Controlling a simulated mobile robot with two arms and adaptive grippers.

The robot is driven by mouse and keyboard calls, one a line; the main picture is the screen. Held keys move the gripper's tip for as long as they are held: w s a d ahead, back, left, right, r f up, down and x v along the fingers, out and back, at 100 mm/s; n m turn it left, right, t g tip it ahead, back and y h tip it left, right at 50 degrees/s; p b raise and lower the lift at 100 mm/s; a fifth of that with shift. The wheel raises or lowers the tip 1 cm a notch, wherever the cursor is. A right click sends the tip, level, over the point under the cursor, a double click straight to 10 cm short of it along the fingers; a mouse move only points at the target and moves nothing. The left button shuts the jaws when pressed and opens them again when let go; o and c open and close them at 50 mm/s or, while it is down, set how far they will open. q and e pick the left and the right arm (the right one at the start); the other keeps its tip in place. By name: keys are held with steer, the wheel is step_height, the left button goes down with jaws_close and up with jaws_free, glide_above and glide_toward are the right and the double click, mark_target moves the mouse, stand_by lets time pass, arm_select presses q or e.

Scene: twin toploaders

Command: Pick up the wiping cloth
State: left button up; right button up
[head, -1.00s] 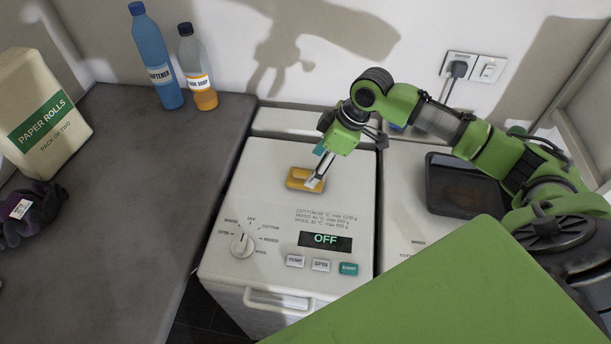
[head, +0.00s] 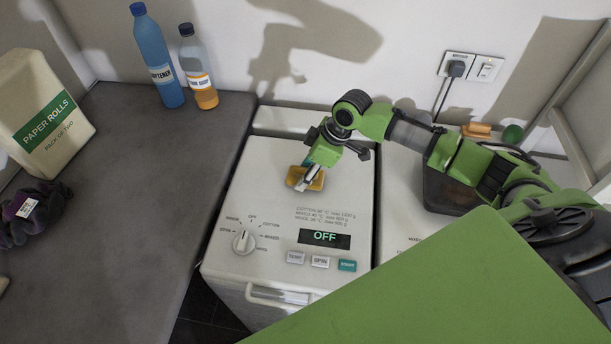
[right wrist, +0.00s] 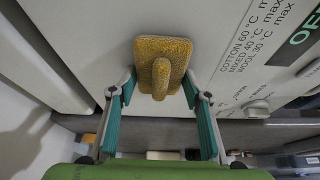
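The wiping cloth (head: 317,183) appears to be the yellow-orange item on the lid of the left toploader (head: 270,190). In the right wrist view, the cloth (right wrist: 176,48) is a flat, rough-looking yellow pad with a raised grip in its middle. My right gripper (head: 306,178) is over the pad in the head view. In the right wrist view, its two teal-padded fingers (right wrist: 160,82) are spread apart on either side of the raised grip, with gaps between them and it. Whether the fingertips touch the pad cannot be told. My left gripper is not in view.
A second toploader (head: 400,220) stands at right with a dark tray (head: 440,190) on it, partly behind my arm. The grey counter (head: 140,200) at left holds two bottles (head: 165,75), a paper rolls pack (head: 45,125) and dark gloves (head: 35,212). A control dial (head: 245,241) is in front.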

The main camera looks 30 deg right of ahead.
steer(key=shift+r, duration=0.1)
steer(key=shift+r, duration=0.25)
step_height(320, 180, up, 2)
steer(key=shift+w+r+b, duration=0.1)
steer(key=shift+b, duration=0.85)
steer(key=s+d+r, duration=0.1)
steer(key=r, duration=0.1)
steer(key=s+d+r+b, duration=0.1)
steer(key=s+r, duration=0.2)
steer(key=shift+d+r, duration=0.3)
steer(key=shift+d, duration=0.1)
steer(key=s+d+r+b, duration=0.3)
steer(key=s+d+r, duration=0.1)
steer(key=s, duration=0.4)
steer(key=shift+d+r, duration=0.25)
steer(key=shift+d, duration=0.1)
